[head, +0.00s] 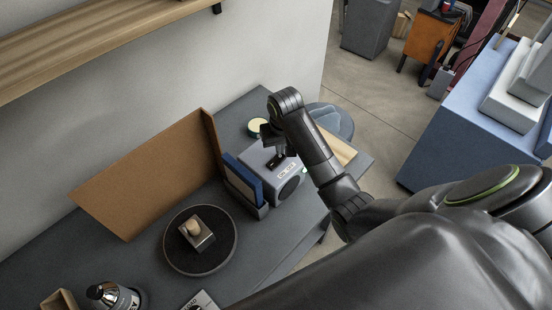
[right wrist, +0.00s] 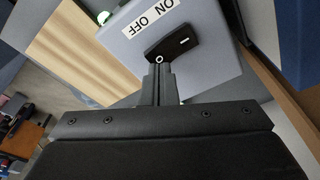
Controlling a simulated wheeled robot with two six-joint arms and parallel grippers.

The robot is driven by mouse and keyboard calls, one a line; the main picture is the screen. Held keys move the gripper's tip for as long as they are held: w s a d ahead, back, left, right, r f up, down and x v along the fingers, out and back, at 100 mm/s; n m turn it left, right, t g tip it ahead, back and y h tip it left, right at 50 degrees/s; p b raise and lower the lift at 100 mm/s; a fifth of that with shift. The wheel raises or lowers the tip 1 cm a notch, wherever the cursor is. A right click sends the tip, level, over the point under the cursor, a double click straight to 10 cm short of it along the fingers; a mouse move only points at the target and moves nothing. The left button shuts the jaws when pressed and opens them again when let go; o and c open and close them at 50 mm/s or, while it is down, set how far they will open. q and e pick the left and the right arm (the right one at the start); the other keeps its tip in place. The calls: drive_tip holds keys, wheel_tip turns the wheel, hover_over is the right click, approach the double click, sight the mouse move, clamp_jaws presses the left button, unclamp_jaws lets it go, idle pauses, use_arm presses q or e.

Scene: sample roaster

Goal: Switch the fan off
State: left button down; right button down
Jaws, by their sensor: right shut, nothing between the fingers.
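The fan is a grey box (head: 255,158) with a round dark grille (head: 290,188) on its side, standing on the dark bench. A white ON OFF label is on its top face; the label (right wrist: 152,16) reads clearly in the right wrist view. Beside it is a black rocker switch (right wrist: 172,47) with a circle mark at the near end and a line mark at the far end. My right gripper (right wrist: 158,75) is shut and empty, its fingertips at the circle end of the rocker; I cannot tell whether they touch. In the head view the right gripper (head: 276,155) is over the box.
A blue panel (head: 241,180) in a dark stand is close beside the fan. A brown board (head: 150,185) leans behind. A round dark tray (head: 172,245) holds a small block. A light wooden board (head: 341,150) lies beyond the fan.

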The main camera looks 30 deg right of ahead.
sight(281, 157)
drive_tip(key=shift+f+b, duration=0.3)
drive_tip(key=shift+f, duration=0.7)
drive_tip(key=shift+r, duration=0.1)
drive_tip(key=shift+r+p, duration=0.9)
drive_tip(key=shift+r, duration=2.6)
